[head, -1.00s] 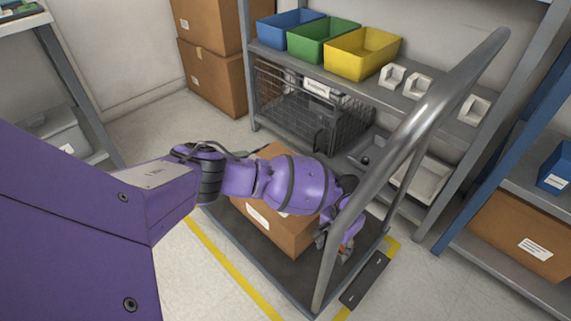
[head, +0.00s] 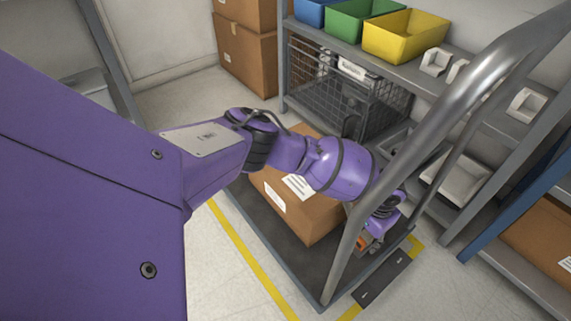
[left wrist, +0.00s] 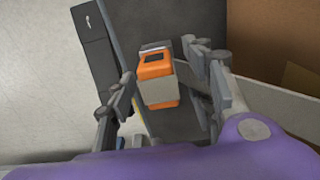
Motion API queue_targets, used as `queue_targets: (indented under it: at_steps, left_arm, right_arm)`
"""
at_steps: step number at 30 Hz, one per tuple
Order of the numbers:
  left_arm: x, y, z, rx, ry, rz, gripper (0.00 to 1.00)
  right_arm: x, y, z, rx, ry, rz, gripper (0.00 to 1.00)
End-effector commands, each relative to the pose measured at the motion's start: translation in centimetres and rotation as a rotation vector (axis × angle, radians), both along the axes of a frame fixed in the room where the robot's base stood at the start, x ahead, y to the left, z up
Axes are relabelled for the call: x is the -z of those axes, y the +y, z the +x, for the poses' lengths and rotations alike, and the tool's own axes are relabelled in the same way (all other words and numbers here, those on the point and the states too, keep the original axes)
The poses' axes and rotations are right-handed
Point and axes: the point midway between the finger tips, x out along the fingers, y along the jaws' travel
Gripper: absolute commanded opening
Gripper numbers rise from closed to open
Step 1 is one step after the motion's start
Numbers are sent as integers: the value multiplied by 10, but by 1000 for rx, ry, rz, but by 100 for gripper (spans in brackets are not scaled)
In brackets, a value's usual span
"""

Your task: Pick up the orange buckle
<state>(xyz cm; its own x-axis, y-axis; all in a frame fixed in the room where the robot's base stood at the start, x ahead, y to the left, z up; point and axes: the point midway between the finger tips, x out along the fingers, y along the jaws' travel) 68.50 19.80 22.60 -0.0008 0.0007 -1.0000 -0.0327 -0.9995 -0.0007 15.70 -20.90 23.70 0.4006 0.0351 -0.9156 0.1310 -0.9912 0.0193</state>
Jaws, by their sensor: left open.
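The orange buckle (left wrist: 157,68) shows in the left wrist view as an orange block with a grey band and a dark slot. It is over the dark cart deck (left wrist: 140,25). My left gripper (left wrist: 168,76) is open, with one finger on each side of the buckle; I cannot tell whether they touch it. In the head view my left gripper (head: 374,236) is low by the cart's handle end, partly hidden by the handle. A small orange patch of the buckle (head: 362,242) shows beside it. My right gripper is not in view.
A cardboard box (head: 305,213) stands on the cart next to my left arm. The cart's thick metal handle (head: 440,125) rises in front of the gripper. Shelves behind hold a yellow bin (head: 403,36) and a wire crate (head: 340,90). Floor left of the cart is clear.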

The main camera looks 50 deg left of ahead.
Motion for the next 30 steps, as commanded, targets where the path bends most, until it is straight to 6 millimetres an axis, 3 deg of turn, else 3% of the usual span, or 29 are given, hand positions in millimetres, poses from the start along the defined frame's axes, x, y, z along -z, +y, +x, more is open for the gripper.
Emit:
queue_targets:
  at_steps: [4,15,23,30]
  left_arm:
    - [-3,-1,2,1,-4,-1,47]
    - [-2,-1,2,1,-3,-1,0]
    - [-5,-1,1,1,-3,-1,0]
    - [-45,-1,1,1,-4,-2,0]
  right_arm:
    - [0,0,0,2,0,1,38]
    - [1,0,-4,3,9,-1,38]
    - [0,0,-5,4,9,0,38]
    - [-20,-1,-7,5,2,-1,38]
